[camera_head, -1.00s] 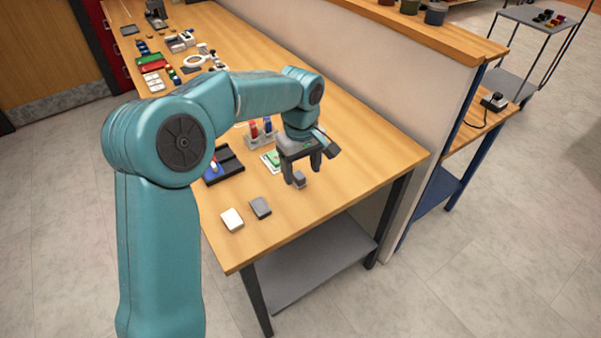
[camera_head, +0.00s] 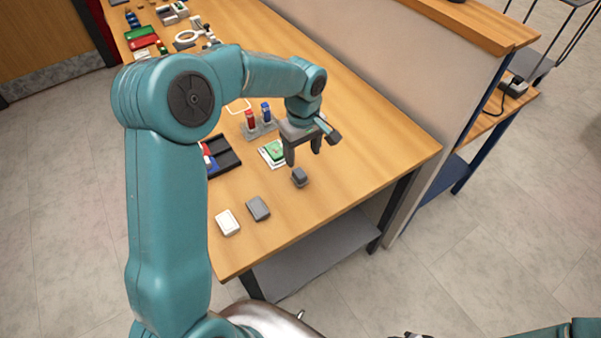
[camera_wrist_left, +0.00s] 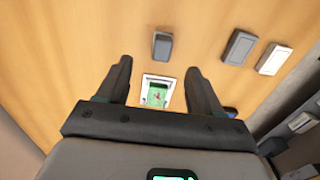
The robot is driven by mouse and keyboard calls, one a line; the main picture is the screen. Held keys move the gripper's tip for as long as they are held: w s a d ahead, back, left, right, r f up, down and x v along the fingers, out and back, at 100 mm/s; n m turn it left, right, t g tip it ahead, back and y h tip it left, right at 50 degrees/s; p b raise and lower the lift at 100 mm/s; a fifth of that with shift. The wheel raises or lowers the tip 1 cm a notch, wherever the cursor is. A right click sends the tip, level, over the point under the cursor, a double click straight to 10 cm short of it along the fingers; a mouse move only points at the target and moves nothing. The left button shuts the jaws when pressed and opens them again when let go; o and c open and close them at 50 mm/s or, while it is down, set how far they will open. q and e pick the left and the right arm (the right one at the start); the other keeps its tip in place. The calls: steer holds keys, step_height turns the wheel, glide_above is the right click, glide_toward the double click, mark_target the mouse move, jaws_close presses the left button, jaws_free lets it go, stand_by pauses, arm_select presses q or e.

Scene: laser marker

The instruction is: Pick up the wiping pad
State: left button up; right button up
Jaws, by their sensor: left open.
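My left gripper (camera_head: 303,158) is open and empty above the bench, its fingers pointing down. A small dark grey block (camera_head: 299,177), possibly the wiping pad, lies on the wood just in front of and below the fingers. In the left wrist view this block (camera_wrist_left: 162,46) lies beyond the fingertips, apart from them. A flat grey box (camera_head: 258,208) and a white box (camera_head: 228,222) lie side by side nearer the bench end. I cannot tell for sure which is the pad. A green-and-white card (camera_wrist_left: 157,93) shows between the open fingers (camera_wrist_left: 158,80).
Behind the gripper stands a rack with red and blue bottles (camera_head: 258,122). A black tray (camera_head: 220,155) lies to the left, partly behind my arm. A partition (camera_head: 390,70) runs along the bench's right side. The wood near the front right corner is clear.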

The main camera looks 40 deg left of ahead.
mark_target(300, 173)
arm_select(q)
steer(key=f, duration=0.4)
steer(key=shift+a+f, duration=0.1)
steer(key=shift+a, duration=0.1)
steer(key=shift+w+f, duration=0.1)
steer(key=shift+f, duration=0.2)
steer(key=shift+f+p, duration=0.3)
steer(key=shift+p, duration=0.25)
steer(key=shift+s+f+p, duration=0.25)
steer(key=shift+f, duration=0.35)
steer(key=shift+s+f+p, duration=0.25)
steer(key=shift+f, duration=0.35)
steer(key=shift+w+a+f, duration=0.15)
steer(key=shift+w+f, duration=0.05)
steer(key=shift+f, duration=0.3)
steer(key=shift+w+a+f, duration=0.15)
steer(key=shift+f, duration=0.35)
steer(key=shift+w, duration=0.1)
steer(key=shift+d+r, duration=0.1)
steer(key=shift+d, duration=0.1)
steer(key=shift+s+r, duration=0.1)
steer(key=shift+s, duration=0.2)
steer(key=c, duration=0.9)
steer(key=shift+c, duration=1.1)
